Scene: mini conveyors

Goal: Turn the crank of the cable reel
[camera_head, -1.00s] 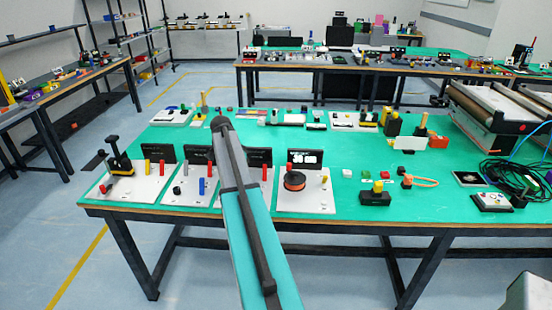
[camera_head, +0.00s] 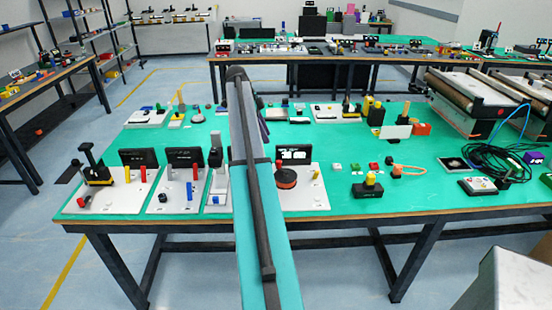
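The cable reel is an orange spool with a black top (camera_head: 286,178). It sits on a white board (camera_head: 312,199) near the front edge of the green table, in front of a small black display (camera_head: 293,154) with white characters. A small dark part stands on top of the reel, but I cannot make out the crank clearly. My long arm rises from the bottom and crosses in front of the left side of the reel's board. My gripper is not visible; the far end of the arm is hidden behind its nearer link.
Other white boards with levers (camera_head: 114,194) and (camera_head: 176,196) stand to the left. A black box with a yellow button (camera_head: 368,187) is to the right, with small coloured blocks behind it. Black cables (camera_head: 497,165) lie farther right. A grey block (camera_head: 510,281) is at bottom right.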

